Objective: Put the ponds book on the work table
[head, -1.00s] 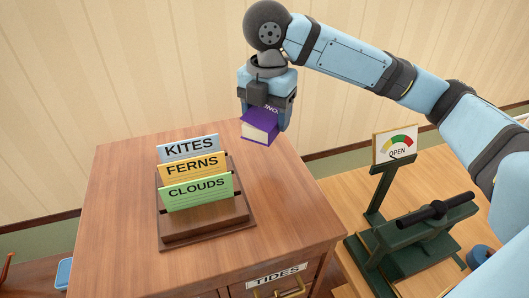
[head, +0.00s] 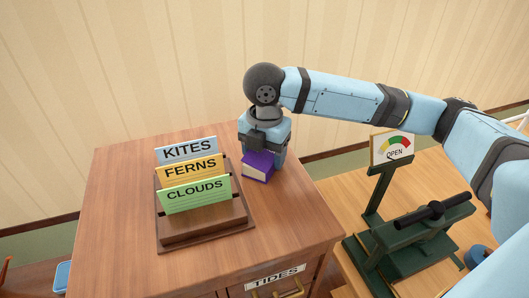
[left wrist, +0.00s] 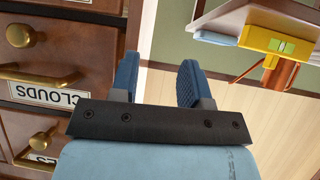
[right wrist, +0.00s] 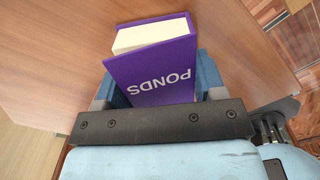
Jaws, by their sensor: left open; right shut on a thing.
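The purple ponds book (head: 257,166) is in my right gripper (head: 262,153), low over the right back part of a wooden cabinet top. In the right wrist view the book (right wrist: 155,75) shows its PONDS lettering and pale pages between the two blue fingers (right wrist: 155,90). I cannot tell whether the book touches the cabinet top. A wooden table (head: 335,200) with a green press stands to the right of the cabinet. My left gripper (left wrist: 155,80) is open and empty, with cabinet drawers beside it in the left wrist view.
A card holder (head: 205,228) with KITES, FERNS and CLOUDS cards stands left of the book on the cabinet top (head: 120,200). The green press (head: 420,235) with an OPEN gauge (head: 392,147) stands on the right table. The front right cabinet top is clear.

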